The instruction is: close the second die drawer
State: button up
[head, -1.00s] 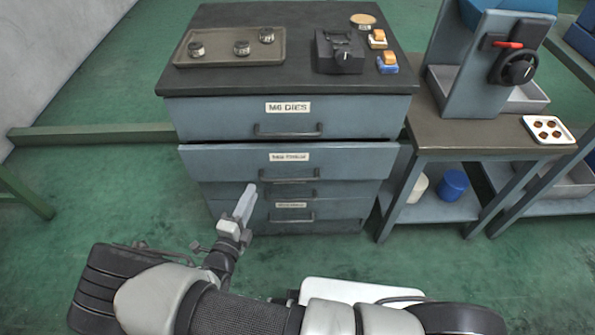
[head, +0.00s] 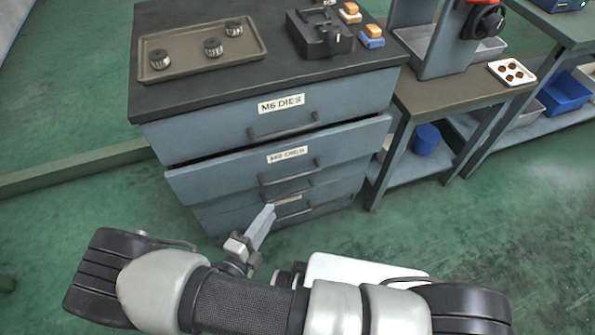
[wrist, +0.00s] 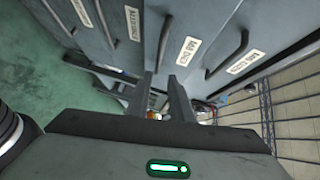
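The die cabinet (head: 330,190) is blue-grey with a dark top. Its second drawer (head: 225,172), with a label that seems to read M8 DIES, stands out past the top drawer, leaving a dark gap above it. Its bar handle (head: 290,172) is on the front. My gripper (head: 268,212) is in front of the cabinet, lower than this handle in the picture. In the wrist view the two fingers (wrist: 160,78) are apart with nothing between them. The second drawer front (wrist: 192,35) shows there sideways beyond the fingers. Contact with the cabinet cannot be told.
The top drawer (head: 345,100), labelled M6 DIES, looks shut. A tray (head: 185,65) with dies and a black device (head: 318,35) sit on the cabinet. A bench (head: 425,98) with a machine stands close at right. Green floor (head: 480,240) is open at lower right.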

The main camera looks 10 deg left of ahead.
aim_at(296, 175)
jog(key=b+x, duration=0.2)
jog(key=x, duration=1.5)
jog(key=shift+w+d+f, duration=0.1)
jog(key=shift+d+f, duration=0.05)
jog(key=shift+d, duration=0.05)
grip_shut()
